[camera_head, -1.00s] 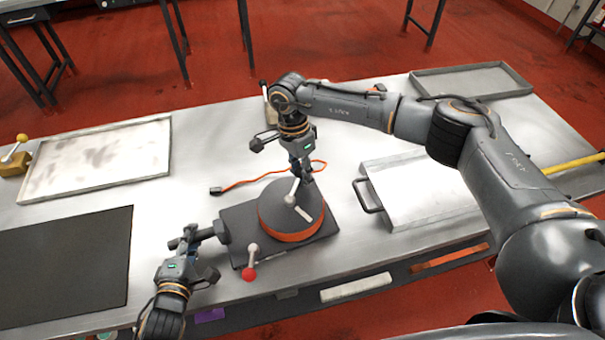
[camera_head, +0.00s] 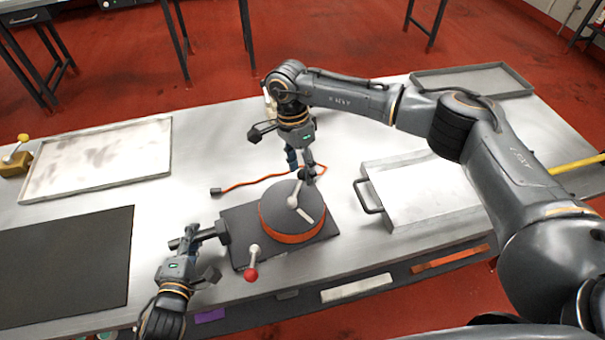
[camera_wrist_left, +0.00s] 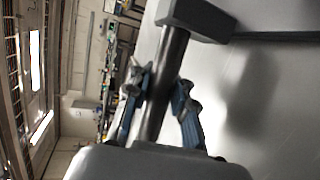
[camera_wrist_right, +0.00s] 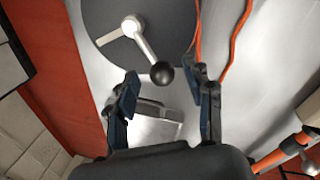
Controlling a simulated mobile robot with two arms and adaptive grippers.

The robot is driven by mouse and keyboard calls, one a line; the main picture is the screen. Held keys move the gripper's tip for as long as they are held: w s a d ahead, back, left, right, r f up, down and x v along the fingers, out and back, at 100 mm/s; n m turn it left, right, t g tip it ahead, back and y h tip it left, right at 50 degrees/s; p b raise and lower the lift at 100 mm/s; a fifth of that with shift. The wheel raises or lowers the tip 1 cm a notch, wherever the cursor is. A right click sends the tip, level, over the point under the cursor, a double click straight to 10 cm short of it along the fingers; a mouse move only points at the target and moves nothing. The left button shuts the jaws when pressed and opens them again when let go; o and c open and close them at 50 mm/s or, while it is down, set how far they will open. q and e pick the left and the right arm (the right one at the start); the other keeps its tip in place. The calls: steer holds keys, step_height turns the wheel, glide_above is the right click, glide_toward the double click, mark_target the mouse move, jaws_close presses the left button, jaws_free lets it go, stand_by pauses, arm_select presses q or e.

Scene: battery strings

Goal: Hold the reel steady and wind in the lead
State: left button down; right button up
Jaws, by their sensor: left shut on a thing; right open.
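The reel (camera_head: 275,212) is a dark round drum with orange lead wound round its rim, on a dark base plate (camera_head: 240,225). A pale crank (camera_head: 295,201) with a dark knob (camera_wrist_right: 162,74) sits on top. The loose orange lead (camera_head: 255,182) lies behind the reel, its dark plug (camera_head: 216,191) at the left. My left gripper (camera_head: 188,245) is shut on the grey bar (camera_wrist_left: 166,85) at the base's left side. My right gripper (camera_wrist_right: 165,84) is open above the crank, its fingertips either side of the knob, with visible gaps; in the head view its fingers partly hide the knob.
A red-knobbed lever (camera_head: 251,273) stands at the base's front. A metal box with a handle (camera_head: 420,192) is to the right. A black mat (camera_head: 65,265) and a pale tray (camera_head: 100,160) lie left. Bare table shows between tray and reel.

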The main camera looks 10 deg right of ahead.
step_height(320, 180, up, 9)
steer(key=w, duration=0.1)
steer(key=shift+w+a+r, duration=0.15)
steer(key=shift+w+a, duration=0.15)
steer(key=shift+a, duration=0.05)
